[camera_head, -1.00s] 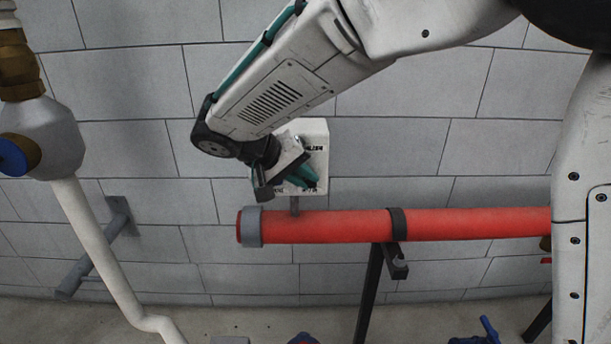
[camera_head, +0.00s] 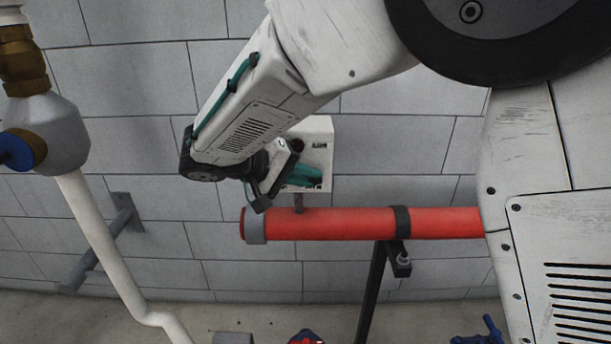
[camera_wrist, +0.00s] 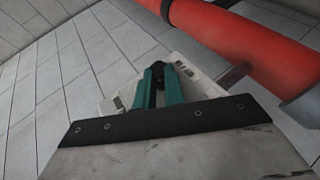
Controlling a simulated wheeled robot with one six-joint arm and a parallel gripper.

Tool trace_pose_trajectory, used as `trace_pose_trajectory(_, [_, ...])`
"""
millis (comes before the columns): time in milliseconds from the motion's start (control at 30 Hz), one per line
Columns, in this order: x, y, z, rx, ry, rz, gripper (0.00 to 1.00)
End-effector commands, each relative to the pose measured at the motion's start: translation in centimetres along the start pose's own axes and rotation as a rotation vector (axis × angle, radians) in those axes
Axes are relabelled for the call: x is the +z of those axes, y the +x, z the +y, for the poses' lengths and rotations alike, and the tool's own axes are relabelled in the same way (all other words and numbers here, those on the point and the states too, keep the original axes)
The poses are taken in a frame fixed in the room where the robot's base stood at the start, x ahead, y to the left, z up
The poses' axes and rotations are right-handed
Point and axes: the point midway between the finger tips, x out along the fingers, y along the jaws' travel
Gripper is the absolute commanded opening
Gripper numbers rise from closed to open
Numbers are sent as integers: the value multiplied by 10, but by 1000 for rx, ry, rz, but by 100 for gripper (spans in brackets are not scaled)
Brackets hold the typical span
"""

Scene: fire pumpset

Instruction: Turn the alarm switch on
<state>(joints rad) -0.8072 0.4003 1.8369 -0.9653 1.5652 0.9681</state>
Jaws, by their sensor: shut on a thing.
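My gripper (camera_head: 312,178) has teal fingers that reach the lower part of the box face. In the wrist view the box (camera_wrist: 112,103) lies behind my gripper (camera_wrist: 158,72), whose two teal fingers are close together around a small dark part, likely the switch. The switch itself is mostly hidden by the fingers.
A thick red pipe (camera_head: 350,222) runs level just below the box, on a black stand (camera_head: 370,290). A white pipe with a valve (camera_head: 45,130) stands at the left. A grey wall bracket (camera_head: 100,250) juts out beside it. Wall space left of the box is clear.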

Motion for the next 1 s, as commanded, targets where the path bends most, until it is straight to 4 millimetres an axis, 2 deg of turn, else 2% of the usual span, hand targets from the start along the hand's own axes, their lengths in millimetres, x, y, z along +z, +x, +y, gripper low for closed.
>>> trace_pose_trajectory(100, [0,1,3,5,3,-2,0])
trace_pose_trajectory(133, [0,1,3,5,3,-2,17])
trace_pose_trajectory(200, [0,1,3,5,3,-1,33])
trace_pose_trajectory(567, [0,-7,0,1,1,2,33])
trace_pose_trajectory(900, [0,-61,2,1,2,2,33])
trace_pose_trajectory(1000, [0,-72,2,2,3,2,33])
